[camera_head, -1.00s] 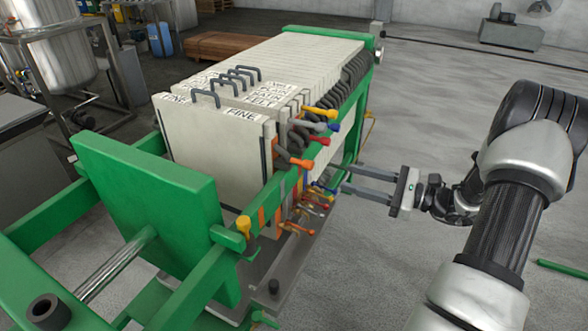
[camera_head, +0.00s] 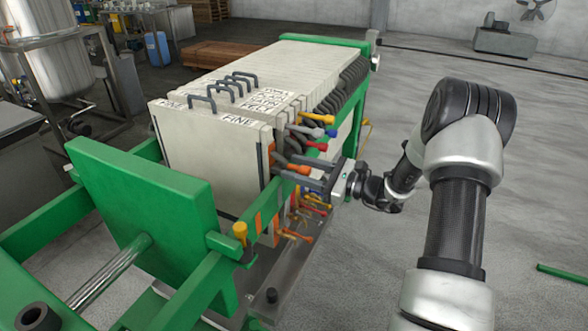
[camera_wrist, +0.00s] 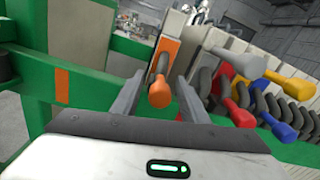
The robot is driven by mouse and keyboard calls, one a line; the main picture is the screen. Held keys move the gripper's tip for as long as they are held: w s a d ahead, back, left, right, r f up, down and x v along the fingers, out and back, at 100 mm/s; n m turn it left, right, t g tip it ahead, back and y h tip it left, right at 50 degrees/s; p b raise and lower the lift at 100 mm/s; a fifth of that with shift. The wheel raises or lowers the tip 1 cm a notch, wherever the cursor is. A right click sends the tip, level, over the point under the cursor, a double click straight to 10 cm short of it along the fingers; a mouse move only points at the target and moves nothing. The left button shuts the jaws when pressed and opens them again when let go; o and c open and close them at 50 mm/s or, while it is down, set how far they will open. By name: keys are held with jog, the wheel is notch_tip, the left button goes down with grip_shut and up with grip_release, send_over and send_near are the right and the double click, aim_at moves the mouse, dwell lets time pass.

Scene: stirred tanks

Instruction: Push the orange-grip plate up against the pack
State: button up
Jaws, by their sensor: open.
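The orange-grip plate (camera_head: 205,155) is the nearest pale upright plate, marked FINE on its top edge. Its orange grip (camera_wrist: 160,93) sticks out at the right side and shows between my two fingers in the wrist view. My gripper (camera_head: 286,172) is open, with its fingers reaching over the green side rail at this grip. I cannot tell whether a finger touches it. The pack (camera_head: 310,62) of pale plates stands close behind the plate; its near plates also show in the wrist view (camera_wrist: 236,47). Any gap between plate and pack is unclear.
A thick green end plate (camera_head: 140,215) stands in front of the orange-grip plate, with open room between. Grey, red, blue and yellow grips (camera_wrist: 284,85) crowd right of my fingers. The green side rail (camera_head: 262,205) runs below my gripper. The floor at right is mostly clear.

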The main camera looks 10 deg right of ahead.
jog(key=shift+w+a, duration=0.3)
jog(key=shift+a, duration=0.2)
grip_shut()
jog(key=shift+d, duration=0.1)
jog(key=shift+w, duration=0.1)
